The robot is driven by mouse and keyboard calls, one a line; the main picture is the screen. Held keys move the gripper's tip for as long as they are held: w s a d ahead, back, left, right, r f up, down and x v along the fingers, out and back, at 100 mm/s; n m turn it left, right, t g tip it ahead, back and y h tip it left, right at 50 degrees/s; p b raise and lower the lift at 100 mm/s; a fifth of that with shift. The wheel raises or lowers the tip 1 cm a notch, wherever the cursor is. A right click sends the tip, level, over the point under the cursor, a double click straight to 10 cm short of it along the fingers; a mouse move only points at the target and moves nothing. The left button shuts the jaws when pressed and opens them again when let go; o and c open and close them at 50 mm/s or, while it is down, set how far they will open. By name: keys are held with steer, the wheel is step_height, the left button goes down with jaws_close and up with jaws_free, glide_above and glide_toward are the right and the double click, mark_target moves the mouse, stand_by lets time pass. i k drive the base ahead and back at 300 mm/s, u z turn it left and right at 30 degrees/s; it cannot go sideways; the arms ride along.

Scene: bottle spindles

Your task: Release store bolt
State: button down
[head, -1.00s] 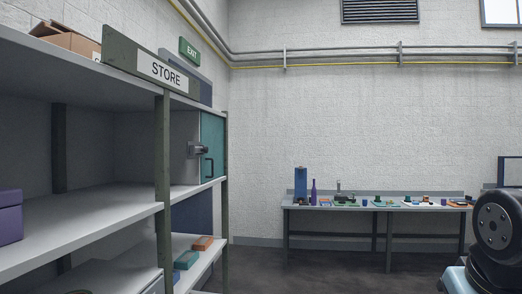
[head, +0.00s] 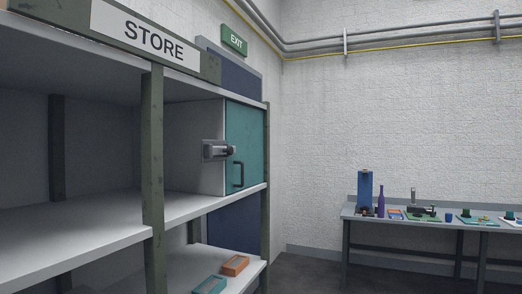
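The store cabinet stands on the middle shelf under the STORE sign (head: 154,42). Its teal door (head: 247,140) is closed and has a dark handle (head: 238,174). The bolt (head: 217,151), a grey and dark metal piece, sits at the door's left edge, across the seam with the grey cabinet side. It appears to reach onto the door; its exact slide position is too small to tell. My gripper is not in view.
Grey shelves (head: 95,262) with green posts (head: 152,150) fill the left. An orange box (head: 234,265) and a teal box (head: 210,285) lie on the lower shelf. A workbench (head: 350,213) with a purple bottle (head: 381,201) stands at right. Dark floor (head: 305,270) lies between.

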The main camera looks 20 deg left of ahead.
mark_target(217, 150)
steer(key=u, duration=0.45)
steer(key=i, duration=1.15)
steer(key=u, duration=0.75)
steer(key=k, duration=0.9)
steer(key=u, duration=0.2)
steer(key=i, duration=0.95)
steer(key=z, duration=0.1)
